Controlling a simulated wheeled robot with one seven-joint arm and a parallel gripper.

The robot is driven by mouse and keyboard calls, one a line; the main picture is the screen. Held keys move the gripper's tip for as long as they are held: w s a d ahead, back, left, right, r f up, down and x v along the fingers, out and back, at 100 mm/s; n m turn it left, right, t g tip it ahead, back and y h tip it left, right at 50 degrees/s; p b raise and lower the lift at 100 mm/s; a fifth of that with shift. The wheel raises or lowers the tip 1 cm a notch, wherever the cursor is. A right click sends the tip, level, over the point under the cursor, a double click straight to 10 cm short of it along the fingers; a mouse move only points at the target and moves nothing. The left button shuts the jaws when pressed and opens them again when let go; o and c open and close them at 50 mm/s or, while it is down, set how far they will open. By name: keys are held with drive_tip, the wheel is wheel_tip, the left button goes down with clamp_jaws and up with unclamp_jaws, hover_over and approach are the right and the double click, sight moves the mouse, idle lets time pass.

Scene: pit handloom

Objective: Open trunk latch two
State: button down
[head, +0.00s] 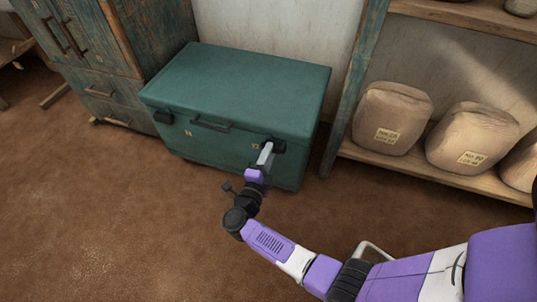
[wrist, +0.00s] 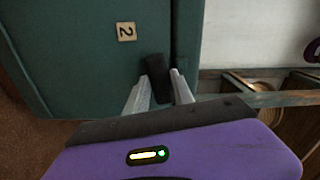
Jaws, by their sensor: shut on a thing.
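A green trunk (head: 235,90) stands on the floor with its lid down. Its front carries a dark latch at the left (head: 163,117), a handle (head: 210,124) in the middle and a dark latch at the right (head: 275,145). In the wrist view a plate marked 2 (wrist: 126,31) sits beside latch two (wrist: 157,76). My gripper (head: 268,150) reaches the right latch. In the wrist view my gripper's pale fingers (wrist: 162,82) are shut on latch two, one on each side of it. The fingers partly hide the latch.
A worn blue wooden cabinet (head: 85,55) stands left of the trunk. A wooden shelf (head: 440,180) with wrapped, labelled bundles (head: 390,118) stands to the right. The brown floor (head: 110,215) in front of the trunk is clear apart from my arm.

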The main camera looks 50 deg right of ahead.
drive_tip(key=shift+f+m+b, duration=0.25)
drive_tip(key=shift+m+b, duration=0.1)
drive_tip(key=shift+m, duration=0.75)
drive_tip(key=c, duration=1.1)
unclamp_jaws()
drive_tip(key=shift+a, duration=0.1)
drive_tip(key=p+v, duration=0.2)
drive_tip(key=v, duration=0.5)
drive_tip(key=shift+s+a, duration=0.2)
drive_tip(key=shift+a, duration=0.1)
